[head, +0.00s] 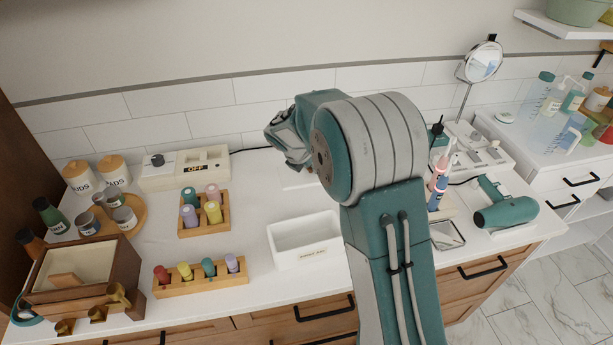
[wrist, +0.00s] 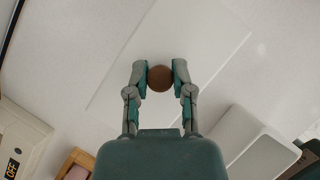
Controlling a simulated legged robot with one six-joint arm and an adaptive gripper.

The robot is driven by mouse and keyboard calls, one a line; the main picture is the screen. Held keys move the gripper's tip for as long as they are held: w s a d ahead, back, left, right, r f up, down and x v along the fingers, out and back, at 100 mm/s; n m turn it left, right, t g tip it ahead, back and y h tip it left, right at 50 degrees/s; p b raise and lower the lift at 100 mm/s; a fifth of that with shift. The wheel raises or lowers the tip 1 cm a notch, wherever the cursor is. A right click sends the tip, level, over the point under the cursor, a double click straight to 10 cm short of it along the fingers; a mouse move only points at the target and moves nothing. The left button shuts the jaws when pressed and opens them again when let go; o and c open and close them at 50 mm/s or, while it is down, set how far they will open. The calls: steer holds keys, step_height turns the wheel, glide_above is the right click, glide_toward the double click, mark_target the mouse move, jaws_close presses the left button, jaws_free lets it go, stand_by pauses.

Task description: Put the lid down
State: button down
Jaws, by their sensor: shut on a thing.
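The lid (wrist: 190,40) is a flat white rectangular panel with a round brown knob (wrist: 160,78). My gripper (wrist: 160,74) is shut on the knob, one finger on each side of it. In the head view a pale edge of the lid (head: 297,181) shows below my gripper (head: 287,145), behind the box; my arm hides much of it. The lid lies on or just above the white counter; I cannot tell if they touch. The open white box (head: 300,256), with a label on its front, stands in front of it. Its corner shows in the wrist view (wrist: 262,158).
A switch box marked OFF (head: 186,168) stands at the back left. Two wooden racks of coloured bottles (head: 200,287) (head: 203,228) are left of the box. A mirror (head: 484,62) and a hair dryer (head: 506,213) are at the right. Bare counter lies between racks and box.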

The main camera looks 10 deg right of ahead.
mark_target(308, 176)
steer(key=shift+w+d+f, duration=0.3)
steer(key=shift+w+f, duration=0.4)
steer(key=shift+f, duration=0.15)
steer(key=shift+w+f, duration=0.2)
steer(key=shift+f, duration=0.05)
steer(key=f, duration=0.1)
steer(key=a+f, duration=0.1)
steer(key=f, duration=0.1)
steer(key=shift+w+a+f, duration=0.1)
steer(key=shift+f, duration=0.05)
steer(key=shift+d, duration=0.2)
steer(key=shift+c, duration=2.4)
jaws_free()
steer(key=shift+d, duration=0.15)
steer(key=shift+a, duration=0.2)
